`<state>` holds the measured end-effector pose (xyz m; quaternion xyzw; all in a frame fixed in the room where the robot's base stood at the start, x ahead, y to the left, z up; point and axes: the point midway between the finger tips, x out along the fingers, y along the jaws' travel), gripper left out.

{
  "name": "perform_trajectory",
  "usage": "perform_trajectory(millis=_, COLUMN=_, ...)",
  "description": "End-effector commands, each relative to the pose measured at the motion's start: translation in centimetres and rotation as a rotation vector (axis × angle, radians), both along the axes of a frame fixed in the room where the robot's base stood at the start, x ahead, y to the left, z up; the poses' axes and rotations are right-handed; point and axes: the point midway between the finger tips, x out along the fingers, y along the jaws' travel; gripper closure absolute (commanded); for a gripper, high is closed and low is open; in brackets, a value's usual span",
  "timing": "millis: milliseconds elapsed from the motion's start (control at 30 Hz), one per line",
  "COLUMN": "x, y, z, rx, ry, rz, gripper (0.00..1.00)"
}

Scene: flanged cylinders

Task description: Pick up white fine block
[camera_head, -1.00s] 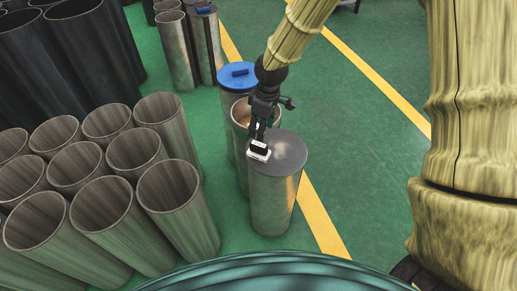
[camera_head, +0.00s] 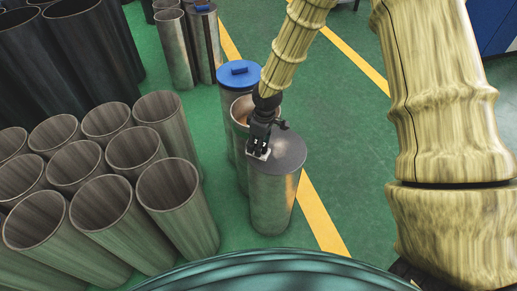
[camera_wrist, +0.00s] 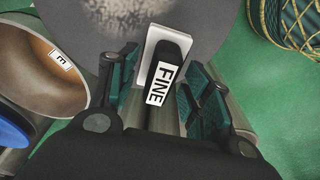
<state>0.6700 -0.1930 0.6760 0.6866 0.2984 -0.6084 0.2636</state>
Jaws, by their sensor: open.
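The white fine block (camera_head: 257,155) is a small white piece on the grey lid of a metal cylinder, near the lid's left edge. In the wrist view the white block (camera_wrist: 151,65) carries a black handle with a white label reading FINE. My gripper (camera_head: 259,147) is right over the block in the head view and hides most of its handle. In the wrist view my gripper (camera_wrist: 162,92) is open, with one finger on each side of the handle. I cannot tell whether either finger touches it.
The lidded cylinder (camera_head: 272,195) stands in front of an open cylinder (camera_head: 238,112) and one with a blue lid (camera_head: 238,76). Several open grey cylinders (camera_head: 134,150) crowd the left. Green floor with a yellow line (camera_head: 320,215) is clear on the right.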

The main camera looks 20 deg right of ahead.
Motion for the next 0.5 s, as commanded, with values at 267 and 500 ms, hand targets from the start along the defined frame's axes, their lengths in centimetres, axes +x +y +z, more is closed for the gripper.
perform_trajectory(millis=267, x=0.07, y=0.05, z=-0.53, rx=-0.001, ry=-0.001, rz=0.001, gripper=0.51)
perform_trajectory(millis=500, x=0.06, y=0.03, z=-0.54, rx=-0.001, ry=-0.001, rz=0.001, gripper=0.82)
